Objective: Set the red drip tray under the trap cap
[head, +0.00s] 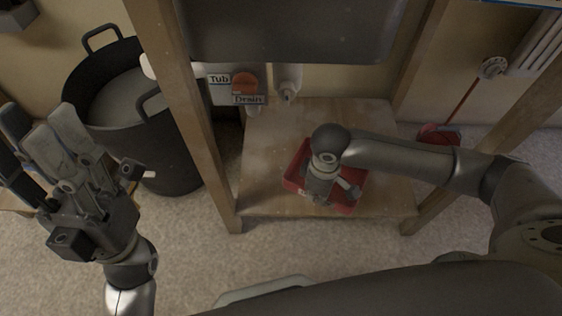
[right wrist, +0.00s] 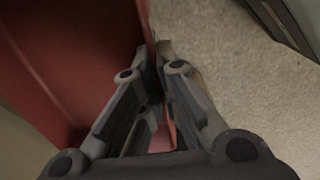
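The red drip tray (head: 296,172) rests on the wooden shelf under the dark tub, partly hidden by my right arm. My right gripper (head: 322,190) reaches down at the tray's near side. In the right wrist view its fingers (right wrist: 158,60) are close together on either side of the tray's thin red wall (right wrist: 80,60), pinching it. Behind the tray, under the tub, hang white pipe parts with a small grey fitting (head: 287,92) and an orange-red round part (head: 244,84); I cannot tell which is the trap cap. My left gripper (head: 40,135) is raised, empty, its fingers apart.
A black bucket (head: 172,150) stands left of the shelf (head: 265,150). Wooden legs (head: 190,110) frame the shelf. A "Tub Drain" sign hangs by the pipes. A red dustpan-like thing (head: 438,134) lies behind at the right. The carpet in front is mostly clear.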

